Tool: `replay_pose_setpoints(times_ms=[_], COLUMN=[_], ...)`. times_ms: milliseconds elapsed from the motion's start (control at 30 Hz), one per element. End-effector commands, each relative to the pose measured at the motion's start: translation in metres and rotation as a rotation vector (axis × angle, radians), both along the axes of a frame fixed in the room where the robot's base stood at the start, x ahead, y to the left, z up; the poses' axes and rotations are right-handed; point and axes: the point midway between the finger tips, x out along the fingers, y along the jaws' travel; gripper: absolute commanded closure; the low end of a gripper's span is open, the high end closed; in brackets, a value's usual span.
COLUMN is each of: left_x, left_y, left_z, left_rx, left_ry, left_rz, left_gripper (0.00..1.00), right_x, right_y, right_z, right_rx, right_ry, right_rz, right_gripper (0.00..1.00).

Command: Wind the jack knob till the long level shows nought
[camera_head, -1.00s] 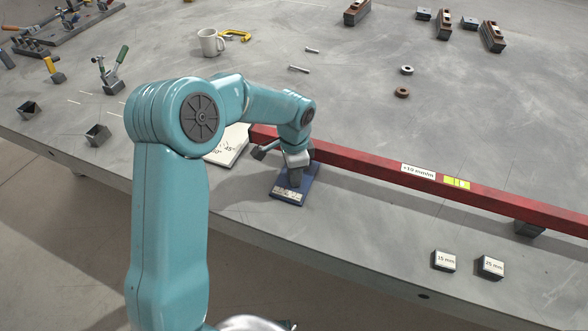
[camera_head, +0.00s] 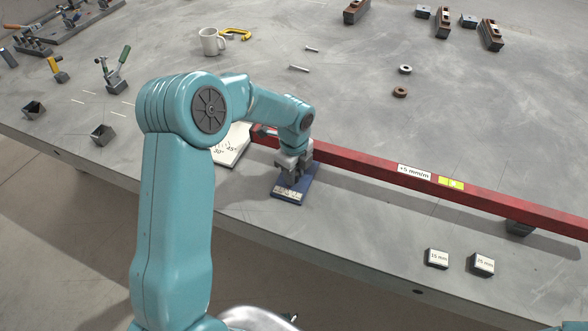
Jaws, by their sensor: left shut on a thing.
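The long red level (camera_head: 365,165) runs from behind my left wrist to the right edge. Its label (camera_head: 414,172) reads "+5 mm/m", beside a yellow-green vial (camera_head: 451,183). The blue jack base (camera_head: 287,198) sits on the table under the level's left end. My left gripper (camera_head: 291,172) points down over this base and is shut on the jack knob, which the fingers and wrist mostly hide. My right gripper is out of view.
A white angle card (camera_head: 231,151) lies left of the jack. Two marked blocks, 15 mm (camera_head: 436,259) and 25 mm (camera_head: 482,265), stand near the front edge. A dark block (camera_head: 519,228) supports the level's right side. A mug (camera_head: 211,41) stands farther back.

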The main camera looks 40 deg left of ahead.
Motion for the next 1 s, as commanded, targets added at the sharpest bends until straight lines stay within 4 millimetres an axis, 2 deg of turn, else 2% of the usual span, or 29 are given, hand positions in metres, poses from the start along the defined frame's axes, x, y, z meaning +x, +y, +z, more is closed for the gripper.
replay_pose_setpoints(times_ms=[33, 400, 1000], left_x=[0.0023, 0.0025, 0.0025], left_y=[0.0006, 0.0007, 0.0009], left_z=[0.0045, 0.0040, 0.0032], left_rx=[0.001, 0.002, 0.003], left_ry=[-0.008, -0.009, -0.009], left_rz=[-0.034, -0.226, -0.276], left_gripper=[1.00, 1.00, 1.00], right_x=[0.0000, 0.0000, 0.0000], right_y=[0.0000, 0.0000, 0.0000], right_z=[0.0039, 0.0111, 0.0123], right_rx=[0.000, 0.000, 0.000], right_ry=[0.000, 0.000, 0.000], right_rz=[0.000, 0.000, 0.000], right_gripper=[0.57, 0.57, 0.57])
